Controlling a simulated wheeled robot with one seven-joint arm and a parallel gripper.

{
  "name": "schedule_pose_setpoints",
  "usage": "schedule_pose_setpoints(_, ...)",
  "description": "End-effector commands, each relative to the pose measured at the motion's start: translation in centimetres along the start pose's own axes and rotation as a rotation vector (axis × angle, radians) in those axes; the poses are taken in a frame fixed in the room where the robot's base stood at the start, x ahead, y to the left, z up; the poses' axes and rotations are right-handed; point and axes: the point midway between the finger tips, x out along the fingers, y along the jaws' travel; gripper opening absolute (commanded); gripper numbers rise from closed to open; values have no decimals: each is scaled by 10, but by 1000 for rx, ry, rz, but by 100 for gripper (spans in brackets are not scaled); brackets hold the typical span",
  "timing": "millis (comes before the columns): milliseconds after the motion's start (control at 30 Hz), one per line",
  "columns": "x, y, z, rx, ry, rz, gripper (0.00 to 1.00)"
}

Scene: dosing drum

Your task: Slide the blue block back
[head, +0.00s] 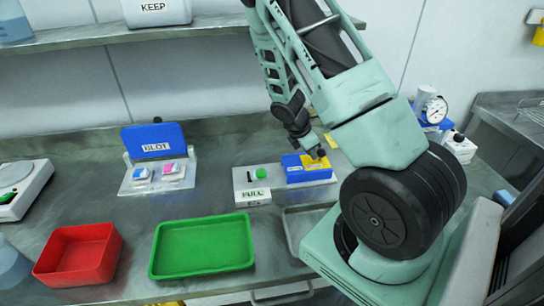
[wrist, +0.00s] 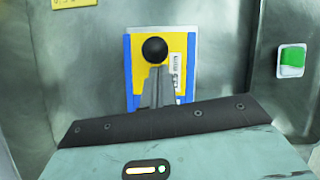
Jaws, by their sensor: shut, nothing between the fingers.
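The blue block (head: 300,168) stands on the bench right of centre in the head view, with a white label on its front and some yellow on it. A dark knob shows at its right end. In the wrist view a unit with blue sides, a yellow face and a white label (wrist: 176,70) lies ahead, with a black ball knob (wrist: 154,50) on it. My gripper (wrist: 158,72) is shut and empty, its fingertips pictured just below the knob and overlapping the yellow face. I cannot tell whether they touch it. My arm hides part of the bench behind the block.
A white box with a green button and FULL label (head: 252,186) sits left of the block. A green tray (head: 203,268), red tray (head: 78,254) and metal tray (head: 292,232) lie in front. A BLOT stand (head: 154,140) is at back left, a gauge (head: 434,110) at right.

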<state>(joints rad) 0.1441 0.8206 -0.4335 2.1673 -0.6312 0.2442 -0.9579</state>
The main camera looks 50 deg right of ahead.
Motion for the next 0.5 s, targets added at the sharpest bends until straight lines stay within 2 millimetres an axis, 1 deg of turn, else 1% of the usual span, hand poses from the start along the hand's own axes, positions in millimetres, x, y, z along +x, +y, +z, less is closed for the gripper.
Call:
schedule_pose_setpoints(33,1,-2,5,7,-8,-7,0)
schedule_pose_setpoints(167,0,0,1,6,-9,-8,0)
schedule_pose_setpoints(267,-2,2,-9,5,-7,-6,0)
schedule_pose_setpoints(367,-4,7,-24,2,-3,-3,0)
schedule_pose_setpoints(400,-8,8,-28,6,-2,-1,0)
schedule_pose_setpoints(500,-29,8,-27,7,1,3,0)
